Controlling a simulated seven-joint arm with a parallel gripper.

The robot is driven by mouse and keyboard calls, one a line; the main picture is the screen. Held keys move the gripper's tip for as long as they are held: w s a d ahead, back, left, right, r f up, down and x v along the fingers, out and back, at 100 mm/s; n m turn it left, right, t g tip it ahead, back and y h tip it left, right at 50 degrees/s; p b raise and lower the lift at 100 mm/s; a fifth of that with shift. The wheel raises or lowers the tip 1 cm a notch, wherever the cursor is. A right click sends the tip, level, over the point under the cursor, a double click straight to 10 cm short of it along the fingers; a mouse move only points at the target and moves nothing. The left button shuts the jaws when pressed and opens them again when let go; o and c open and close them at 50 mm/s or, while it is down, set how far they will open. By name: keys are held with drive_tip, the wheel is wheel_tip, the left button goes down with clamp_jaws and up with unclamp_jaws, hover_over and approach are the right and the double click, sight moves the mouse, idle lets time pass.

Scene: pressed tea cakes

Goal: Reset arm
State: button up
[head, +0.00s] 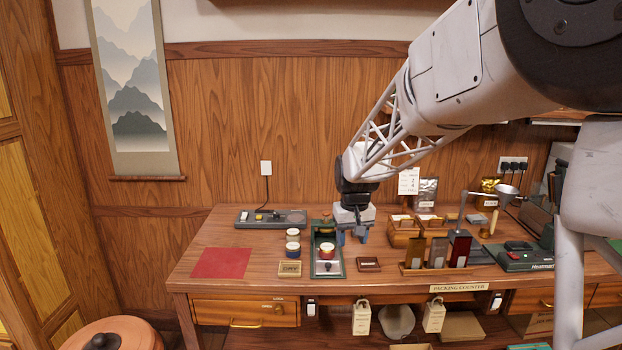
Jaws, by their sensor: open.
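My gripper (354,237) points down above the packing counter (205,245), near its middle. Its blue-grey fingers are apart, and I see nothing held between them. It is just right of a green tray (316,273) and left of a wooden caddy (398,240). My arm reaches in from the upper right. Whether the fingertips touch the counter or hover over it, I cannot tell.
A red mat (222,263) lies at the counter's left. Two small tins (293,249) stand left of the green tray. Dark upright packets (437,252) and a green-based device (525,261) stand to the right. A small dark block (369,264) lies in front of my gripper.

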drive_tip(key=s+d+r+m+t, duration=0.1)
drive_tip(key=s+d+r, duration=0.2)
drive_tip(key=s, duration=0.7)
drive_tip(key=s+d+r, duration=0.2)
drive_tip(key=s+r, duration=0.1)
drive_tip(key=s, duration=0.7)
drive_tip(key=s+d+f, duration=0.1)
drive_tip(key=s, duration=0.9)
drive_tip(key=s+d+f+m+t, duration=0.1)
drive_tip(key=s+d+f, duration=0.1)
drive_tip(key=s, duration=0.8)
drive_tip(key=shift+s, duration=0.2)
